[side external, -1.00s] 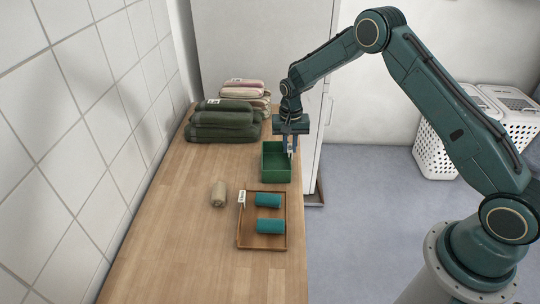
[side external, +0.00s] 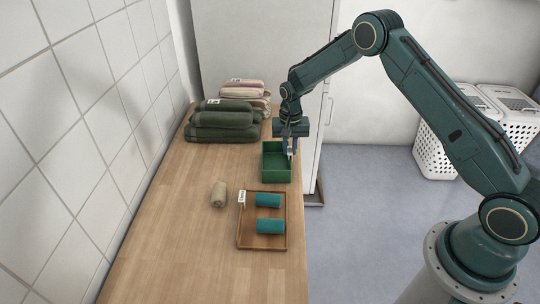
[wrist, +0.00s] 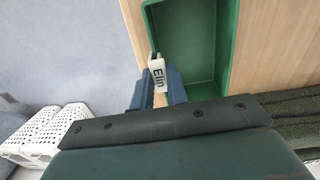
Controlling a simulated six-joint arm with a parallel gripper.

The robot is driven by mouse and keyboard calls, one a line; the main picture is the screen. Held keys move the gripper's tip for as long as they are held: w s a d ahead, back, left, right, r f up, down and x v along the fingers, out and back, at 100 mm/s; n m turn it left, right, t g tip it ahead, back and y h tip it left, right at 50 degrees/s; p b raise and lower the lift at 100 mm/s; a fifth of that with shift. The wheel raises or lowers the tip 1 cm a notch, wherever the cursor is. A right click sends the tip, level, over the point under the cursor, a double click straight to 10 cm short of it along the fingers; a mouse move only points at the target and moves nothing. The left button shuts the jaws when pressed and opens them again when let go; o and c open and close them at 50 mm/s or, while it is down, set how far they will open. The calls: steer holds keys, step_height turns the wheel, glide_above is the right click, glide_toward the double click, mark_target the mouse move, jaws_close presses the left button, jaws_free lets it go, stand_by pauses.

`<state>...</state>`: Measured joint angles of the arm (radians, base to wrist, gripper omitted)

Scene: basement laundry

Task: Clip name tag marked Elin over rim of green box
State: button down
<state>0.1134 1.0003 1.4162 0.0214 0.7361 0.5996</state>
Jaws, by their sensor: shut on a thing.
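The green box (side external: 277,174) is open and empty on the wooden worktop, near its right edge. My gripper (side external: 289,152) is at the box's right rim, pointing down. In the wrist view, its blue fingers (wrist: 157,84) are shut on the white name tag (wrist: 158,75) with "Elin" in dark letters. The tag is at the wall of the green box (wrist: 192,88). Its far end overlaps the rim in the picture; I cannot tell whether the rim is inside the clip. The tag is small and partly hidden in the side view (side external: 290,154).
A wooden tray (side external: 263,247) in front of the box holds two teal rolls (side external: 269,226) and has a white tag (side external: 241,197) on its rim. A beige roll (side external: 218,194) lies left of it. Folded dark green towels (side external: 222,127) stand behind, near the box.

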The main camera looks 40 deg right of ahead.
steer(key=shift+f, duration=0.5)
stand_by(1.2)
steer(key=c, duration=1.3)
jaws_free()
steer(key=shift+r, duration=0.1)
step_height(320, 180, up, 14)
steer(key=shift+f, duration=0.2)
steer(key=shift+a, duration=0.1)
